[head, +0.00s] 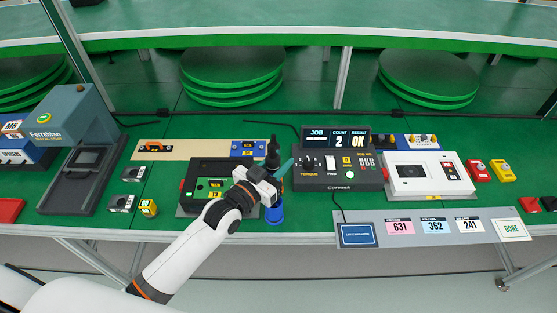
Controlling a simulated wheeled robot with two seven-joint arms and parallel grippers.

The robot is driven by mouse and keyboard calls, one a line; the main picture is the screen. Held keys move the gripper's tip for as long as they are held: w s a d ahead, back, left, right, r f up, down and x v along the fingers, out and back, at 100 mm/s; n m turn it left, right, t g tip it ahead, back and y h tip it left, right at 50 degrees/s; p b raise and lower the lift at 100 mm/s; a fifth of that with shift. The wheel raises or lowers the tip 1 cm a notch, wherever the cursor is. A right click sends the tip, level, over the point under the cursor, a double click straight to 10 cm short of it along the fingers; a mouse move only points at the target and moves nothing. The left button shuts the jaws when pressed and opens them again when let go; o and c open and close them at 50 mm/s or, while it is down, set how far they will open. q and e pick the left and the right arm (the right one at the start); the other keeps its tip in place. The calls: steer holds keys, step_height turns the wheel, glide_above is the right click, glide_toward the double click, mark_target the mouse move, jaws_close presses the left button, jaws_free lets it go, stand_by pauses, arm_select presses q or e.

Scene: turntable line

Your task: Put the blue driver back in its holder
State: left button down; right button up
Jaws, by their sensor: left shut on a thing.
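My left gripper (276,184) is in the middle of the bench, its jaws shut on what appears to be the driver. A dark, upright tool part (272,153) rises just beyond the jaws, with a slanted teal-blue piece (286,168) beside it on the right. The jaws hide where these parts meet. A blue cylindrical cup (275,214), apparently the holder, stands just below the gripper in the picture. I cannot tell whether the driver's lower end is inside it or above it. My right gripper is out of view.
A black fixture (205,208) stands left of the gripper. The controller (334,184) reading "JOB COUNT 2 RESULT OK" is close on the right, with a white device (427,188) beyond it. A grey strip with cards (400,237) lies along the front edge.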

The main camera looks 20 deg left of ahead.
arm_select(q)
steer(key=shift+f, duration=0.3)
stand_by(0.4)
steer(key=shift+f+b, duration=0.5)
steer(key=shift+f, duration=0.05)
steer(key=shift+f, duration=0.25)
steer(key=shift+f+b, duration=1.55)
steer(key=shift+f, duration=0.4)
steer(key=c, duration=1.1)
jaws_free()
steer(key=shift+o, duration=0.8)
steer(key=shift+f, duration=0.1)
steer(key=shift+s, duration=0.1)
